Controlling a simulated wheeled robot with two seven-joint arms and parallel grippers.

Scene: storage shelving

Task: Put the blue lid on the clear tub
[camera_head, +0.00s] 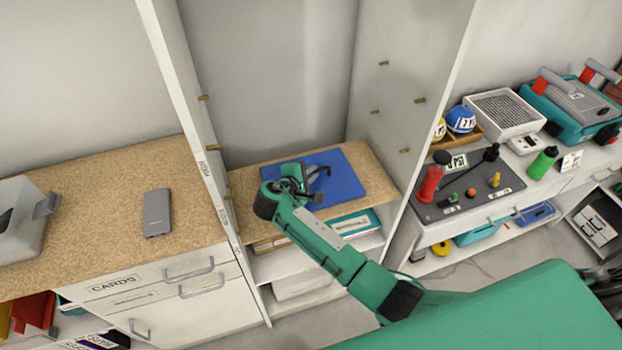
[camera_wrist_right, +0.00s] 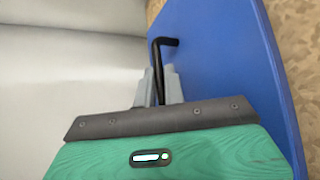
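The blue lid (camera_head: 345,178) lies on the wooden shelf of the tall open bay, and it fills the right of the wrist view (camera_wrist_right: 235,70). Its black handle (camera_wrist_right: 167,42) runs between the grey fingers of my right gripper (camera_wrist_right: 159,80), which look closed around it. In the head view, my right gripper (camera_head: 312,180) is over the left part of the lid, and the arm hides some of it. The clear tub (camera_head: 30,235) stands on the worktop at the far left, partly cut off, with a grey clip on its side. My left gripper is not in view.
A grey flat device (camera_head: 157,213) lies on the left worktop (camera_head: 105,205), with free room around it. A white upright panel (camera_head: 195,110) divides worktop and bay. Books (camera_head: 350,225) sit below the shelf. A right-hand bench (camera_head: 560,190) holds bottles, tools and cases.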

